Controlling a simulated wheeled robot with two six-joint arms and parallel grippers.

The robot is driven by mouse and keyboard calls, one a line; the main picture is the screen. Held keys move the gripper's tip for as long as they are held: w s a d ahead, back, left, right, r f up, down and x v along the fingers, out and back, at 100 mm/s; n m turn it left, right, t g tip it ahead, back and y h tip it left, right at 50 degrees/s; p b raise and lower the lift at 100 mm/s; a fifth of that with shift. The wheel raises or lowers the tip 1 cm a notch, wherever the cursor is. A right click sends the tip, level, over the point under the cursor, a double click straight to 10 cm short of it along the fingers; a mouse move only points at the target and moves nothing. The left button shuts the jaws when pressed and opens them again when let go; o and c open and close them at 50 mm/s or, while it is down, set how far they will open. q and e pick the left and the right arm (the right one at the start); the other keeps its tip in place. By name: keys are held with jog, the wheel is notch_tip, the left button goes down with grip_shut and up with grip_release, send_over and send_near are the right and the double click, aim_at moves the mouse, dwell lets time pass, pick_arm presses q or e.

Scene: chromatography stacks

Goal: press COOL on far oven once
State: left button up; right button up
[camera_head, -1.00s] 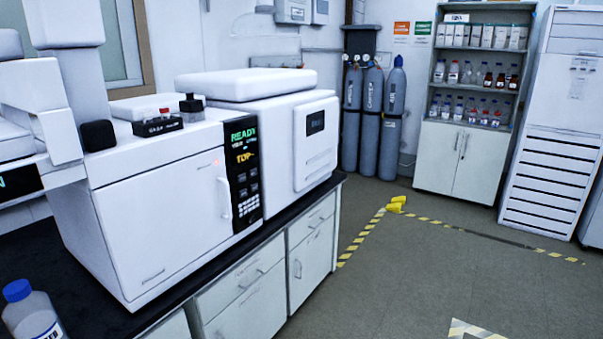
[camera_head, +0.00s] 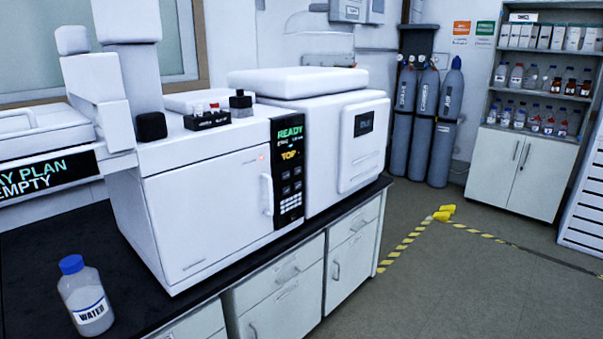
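A white oven (camera_head: 205,215) stands on the dark bench, its door shut and a vertical handle (camera_head: 267,194) at the door's right side. Its black control panel (camera_head: 289,172) reads READY in green and TOP in orange. Several small buttons (camera_head: 291,188) and a keypad sit lower on the panel; their labels are too small to read, so I cannot pick out COOL. A small red light shows near the door's top right. Neither of my grippers is in view.
A bottle labelled WATER (camera_head: 86,295) stands on the bench (camera_head: 40,250) at front left. A display at left reads "PLAN EMPTY". A white unit (camera_head: 345,150) adjoins the oven's right. Gas cylinders (camera_head: 425,120) and a shelf cabinet (camera_head: 520,170) stand behind.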

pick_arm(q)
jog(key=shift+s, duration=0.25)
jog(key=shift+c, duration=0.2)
